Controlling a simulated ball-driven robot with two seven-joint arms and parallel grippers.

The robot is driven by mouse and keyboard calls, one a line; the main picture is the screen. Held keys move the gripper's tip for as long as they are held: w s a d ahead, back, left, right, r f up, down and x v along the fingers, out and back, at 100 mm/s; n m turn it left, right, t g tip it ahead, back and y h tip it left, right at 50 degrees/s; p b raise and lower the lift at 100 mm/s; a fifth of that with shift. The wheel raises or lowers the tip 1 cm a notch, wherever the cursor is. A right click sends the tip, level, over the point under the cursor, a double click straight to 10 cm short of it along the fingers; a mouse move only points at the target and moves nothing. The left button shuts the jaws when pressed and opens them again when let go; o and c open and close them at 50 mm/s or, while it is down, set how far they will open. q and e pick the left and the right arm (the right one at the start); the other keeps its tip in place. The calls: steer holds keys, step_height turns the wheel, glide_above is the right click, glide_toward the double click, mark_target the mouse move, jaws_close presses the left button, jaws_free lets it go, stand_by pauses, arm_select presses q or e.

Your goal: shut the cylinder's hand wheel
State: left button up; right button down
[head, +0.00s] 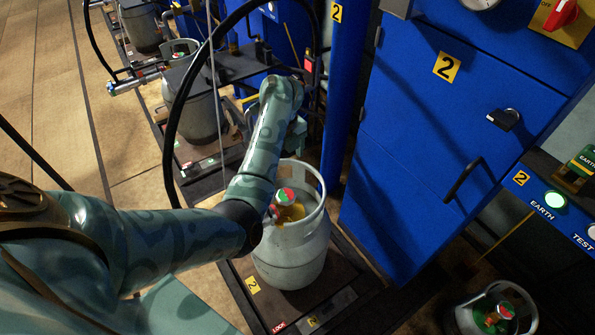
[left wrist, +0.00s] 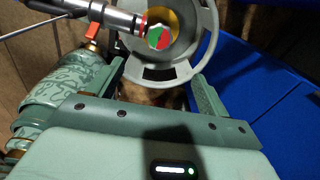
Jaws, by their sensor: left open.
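The grey gas cylinder (head: 290,262) stands upright on a dark scale platform, with an open ring collar around its top. Its hand wheel (head: 286,197), with a red and green top, sits inside the collar above a yellow part. In the left wrist view, the hand wheel (left wrist: 159,37) shows near the top centre, inside the grey collar (left wrist: 203,60). My left gripper (left wrist: 155,88) is open and empty, its fingers wide apart below the wheel in that picture, not touching it. In the head view my left arm hides its fingertips. My right gripper is out of view.
A silver coupling (left wrist: 120,18) with a red ring reaches the valve from the left. A blue cabinet (head: 440,120) stands close at right. A black hose (head: 178,110) arcs past my left arm. Other cylinders (head: 195,115) stand behind; another (head: 495,312) is at lower right.

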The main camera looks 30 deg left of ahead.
arm_select(q)
steer(key=b, duration=0.5)
glide_above(286, 195)
step_height(286, 195, down, 10)
steer(key=shift+f, duration=0.1)
step_height(286, 195, down, 6)
steer(key=b, duration=0.3)
steer(key=shift+b, duration=0.4)
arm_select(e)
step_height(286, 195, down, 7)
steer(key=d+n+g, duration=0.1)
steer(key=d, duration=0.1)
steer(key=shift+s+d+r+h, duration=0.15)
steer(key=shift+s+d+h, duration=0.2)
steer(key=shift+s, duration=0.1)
arm_select(q)
steer(key=shift+c, duration=0.3)
steer(key=c, duration=0.9)
